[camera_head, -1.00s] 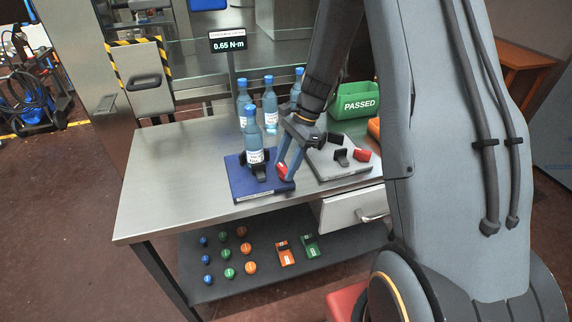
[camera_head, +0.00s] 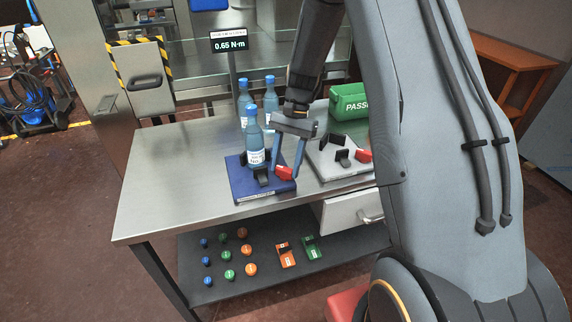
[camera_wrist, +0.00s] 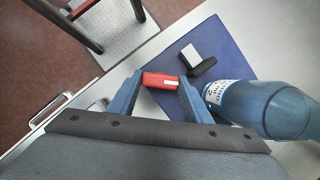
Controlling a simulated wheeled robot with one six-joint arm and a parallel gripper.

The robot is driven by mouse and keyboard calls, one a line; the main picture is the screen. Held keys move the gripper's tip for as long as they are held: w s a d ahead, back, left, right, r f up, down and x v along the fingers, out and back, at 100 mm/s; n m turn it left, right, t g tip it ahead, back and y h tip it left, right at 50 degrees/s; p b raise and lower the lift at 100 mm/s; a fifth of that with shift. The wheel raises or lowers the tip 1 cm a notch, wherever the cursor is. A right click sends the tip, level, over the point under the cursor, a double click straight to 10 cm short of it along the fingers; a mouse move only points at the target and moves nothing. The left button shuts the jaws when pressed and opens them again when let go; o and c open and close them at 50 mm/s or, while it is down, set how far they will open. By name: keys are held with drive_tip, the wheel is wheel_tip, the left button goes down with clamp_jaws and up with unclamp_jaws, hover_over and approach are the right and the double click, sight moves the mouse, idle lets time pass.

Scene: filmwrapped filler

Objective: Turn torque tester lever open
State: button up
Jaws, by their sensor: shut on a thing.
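The blue torque tester base (camera_head: 240,186) lies near the front of the steel table. A blue bottle (camera_head: 254,148) stands on it next to black clamp jaws (camera_head: 262,177). The red lever (camera_head: 284,173) is at the base's right side. My gripper (camera_head: 287,172) reaches down to it from above. In the wrist view the red lever (camera_wrist: 160,81) sits between the two blue fingers of my gripper (camera_wrist: 160,84), which are shut on it. The bottle (camera_wrist: 262,108) is right of the fingers, and a black clamp part (camera_wrist: 203,67) is above right.
A display (camera_head: 228,42) reading 0.65 N·m stands behind. More blue bottles (camera_head: 270,97) stand behind the tester. A grey tester (camera_head: 335,166) with its own red lever is close on the right. A green PASSED bin (camera_head: 349,102) is farther back. The table's left part is clear.

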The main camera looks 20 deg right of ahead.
idle(0.4)
drive_tip(key=o, duration=1.1)
drive_tip(key=shift+c, duration=0.2)
